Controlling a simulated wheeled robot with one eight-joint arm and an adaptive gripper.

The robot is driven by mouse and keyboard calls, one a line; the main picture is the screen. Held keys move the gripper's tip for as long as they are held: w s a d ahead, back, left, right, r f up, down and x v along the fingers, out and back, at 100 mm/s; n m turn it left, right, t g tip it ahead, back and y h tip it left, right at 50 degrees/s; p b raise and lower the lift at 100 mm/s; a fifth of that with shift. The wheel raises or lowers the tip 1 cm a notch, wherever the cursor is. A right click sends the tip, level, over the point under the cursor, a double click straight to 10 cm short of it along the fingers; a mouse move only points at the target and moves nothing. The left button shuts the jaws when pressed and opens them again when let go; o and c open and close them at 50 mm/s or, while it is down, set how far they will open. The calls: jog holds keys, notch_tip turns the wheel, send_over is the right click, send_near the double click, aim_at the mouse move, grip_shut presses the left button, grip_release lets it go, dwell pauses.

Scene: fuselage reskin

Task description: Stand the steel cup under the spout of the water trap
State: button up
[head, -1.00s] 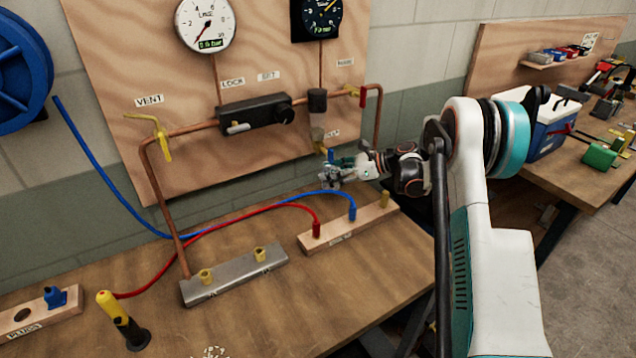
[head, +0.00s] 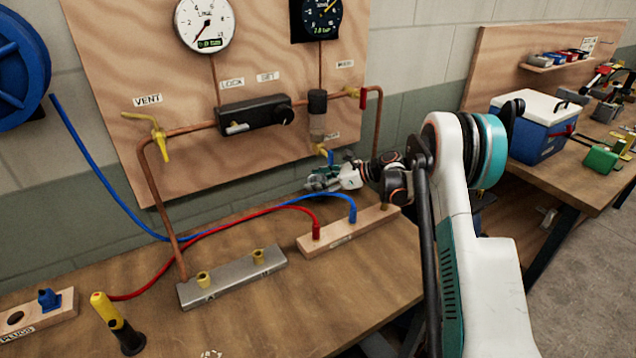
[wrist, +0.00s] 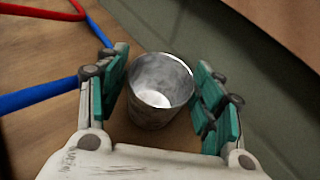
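The grey steel cup (wrist: 160,92) is between the fingers of my gripper (wrist: 162,88) in the wrist view. Its open mouth faces the camera, and I see no contents. The teal pads lie along both sides of it and look closed on it; any gap is too small to make out. In the head view my gripper (head: 322,180) is low by the wall, just below the water trap (head: 318,122) and its spout with a blue lever (head: 330,156). The cup is small there and hard to tell from the fingers.
A wooden block (head: 345,232) with red and blue hose ends lies in front of my gripper. A metal manifold (head: 232,278) lies to its left. The panel and wall are close behind. The bench front (head: 370,280) is clear.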

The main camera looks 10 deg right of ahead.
dwell(0.3)
jog(key=shift+r, duration=0.25)
jog(key=p+v, duration=0.3)
jog(key=v, duration=0.9)
jog(key=shift+c, duration=0.4)
dwell(1.3)
